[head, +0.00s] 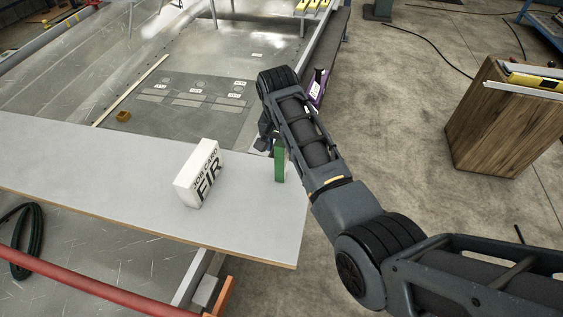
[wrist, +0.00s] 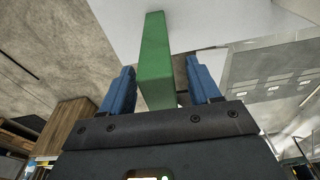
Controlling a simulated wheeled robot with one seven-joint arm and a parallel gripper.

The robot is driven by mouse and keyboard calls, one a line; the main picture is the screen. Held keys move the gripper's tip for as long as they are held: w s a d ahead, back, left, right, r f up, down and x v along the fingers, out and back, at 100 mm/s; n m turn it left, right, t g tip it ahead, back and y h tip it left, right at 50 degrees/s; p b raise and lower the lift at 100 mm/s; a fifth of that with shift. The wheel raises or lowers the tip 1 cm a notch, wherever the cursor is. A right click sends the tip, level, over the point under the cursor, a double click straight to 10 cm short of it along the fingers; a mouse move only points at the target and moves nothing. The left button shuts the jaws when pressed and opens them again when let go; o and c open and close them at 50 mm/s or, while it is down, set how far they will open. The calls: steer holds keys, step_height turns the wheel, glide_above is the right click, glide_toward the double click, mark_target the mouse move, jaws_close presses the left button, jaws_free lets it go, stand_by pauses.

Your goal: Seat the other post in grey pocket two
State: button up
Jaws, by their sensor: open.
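A green post (head: 279,163) stands upright near the right end of the pale grey table. In the wrist view the green post (wrist: 155,60) rises between the two blue fingers of my gripper (wrist: 160,85). The fingers are open, with a visible gap on each side of the post. In the head view my gripper (head: 267,142) is at the far side of the post, partly hidden by my arm. A grey panel (head: 180,112) with flat plates and small labels lies beyond the table; the labels are too small to read, so I cannot tell which is grey pocket two.
A white block (head: 199,174) lettered "JOB CARD FIR" stands on the pale table (head: 110,165), left of the post. A small orange-brown block (head: 123,116) lies beyond the table. A purple object (head: 318,86) is behind my arm. A wooden cabinet (head: 500,120) stands at right.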

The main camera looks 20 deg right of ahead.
steer(key=shift+f, duration=0.3)
steer(key=shift+c, duration=0.3)
jaws_close()
steer(key=shift+r, duration=0.1)
stand_by(0.3)
